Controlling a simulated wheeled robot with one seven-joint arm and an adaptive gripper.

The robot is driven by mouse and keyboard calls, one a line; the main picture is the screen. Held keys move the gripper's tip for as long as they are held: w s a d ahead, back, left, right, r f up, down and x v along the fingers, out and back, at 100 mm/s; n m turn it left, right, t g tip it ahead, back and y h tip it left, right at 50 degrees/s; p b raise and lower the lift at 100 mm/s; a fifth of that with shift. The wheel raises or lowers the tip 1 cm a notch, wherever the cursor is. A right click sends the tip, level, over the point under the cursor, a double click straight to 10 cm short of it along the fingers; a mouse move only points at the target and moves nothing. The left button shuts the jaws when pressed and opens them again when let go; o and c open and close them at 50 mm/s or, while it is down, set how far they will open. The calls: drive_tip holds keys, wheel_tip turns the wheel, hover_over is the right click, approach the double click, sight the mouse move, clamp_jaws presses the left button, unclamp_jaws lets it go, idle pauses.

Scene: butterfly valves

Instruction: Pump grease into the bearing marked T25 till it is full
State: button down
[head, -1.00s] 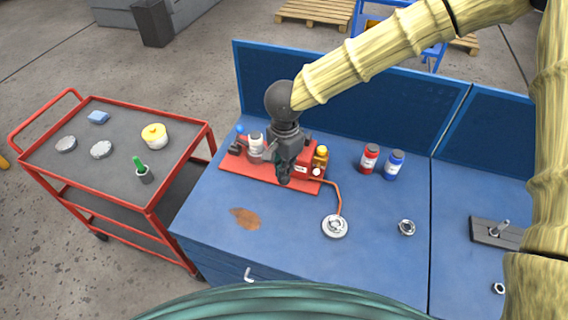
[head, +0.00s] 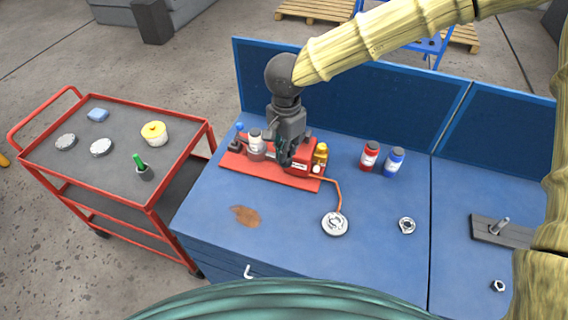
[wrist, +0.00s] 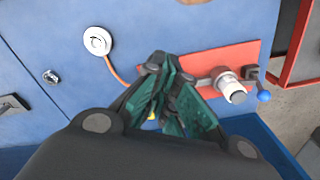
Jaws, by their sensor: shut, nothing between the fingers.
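My gripper (head: 284,160) is shut and empty, pointing down over the red grease pump unit (head: 262,176) on the blue bench. It hides part of the pump. In the wrist view the dark green fingers (wrist: 172,95) are together above the red base plate (wrist: 240,58). An orange hose (head: 341,196) runs from the pump to a round pale bearing (head: 334,223) on the bench. In the wrist view the bearing (wrist: 97,41) shows with the hose at it. A blue-knobbed lever (wrist: 263,96) sits at the pump's end. The T25 marking is too small to read.
A red bottle (head: 369,157) and a blue bottle (head: 394,161) stand right of the pump. A metal nut-like part (head: 407,225) and a brown stain (head: 245,216) lie on the bench. A red cart (head: 112,148) with small items stands left. The back panel (head: 350,105) rises behind the bench.

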sight(285, 165)
drive_tip(key=shift+f, duration=0.15)
drive_tip(key=shift+s+a+f, duration=0.1)
drive_tip(key=shift+s+f, duration=0.1)
drive_tip(key=shift+f, duration=0.95)
drive_tip(key=shift+s+f, duration=0.2)
drive_tip(key=shift+f, duration=0.9)
drive_tip(key=shift+w+r, duration=0.2)
drive_tip(key=shift+r, duration=1)
drive_tip(key=shift+w+r, duration=0.2)
drive_tip(key=shift+r, duration=1.05)
drive_tip(key=shift+r, duration=2.95)
